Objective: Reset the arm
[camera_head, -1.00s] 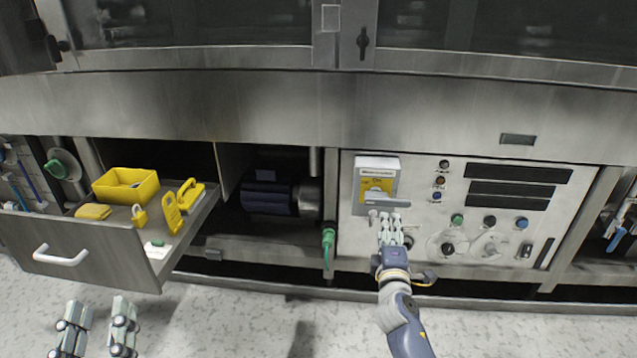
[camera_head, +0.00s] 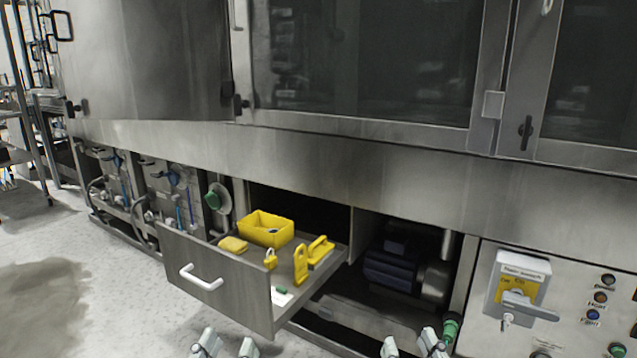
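My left gripper (camera_head: 226,347) shows at the bottom edge, below the open drawer, with its two fingertips apart and nothing between them. My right gripper (camera_head: 411,346) shows at the bottom edge right of centre, left of the green-handled valve. Its fingertips are apart and nothing shows between them. Only the finger ends of both grippers are in the picture; the arms are out of view. The grey and yellow switch box (camera_head: 517,288) is on the control panel at the lower right. Its grey handle (camera_head: 530,306) lies roughly along the panel, and my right gripper is clear of it.
The open drawer (camera_head: 222,293) juts out at centre left. It holds a yellow bin (camera_head: 266,229), yellow lockout pieces (camera_head: 301,264) and a padlock (camera_head: 270,260). The green-handled valve (camera_head: 450,330) stands beside the panel. Floor at the lower left is free.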

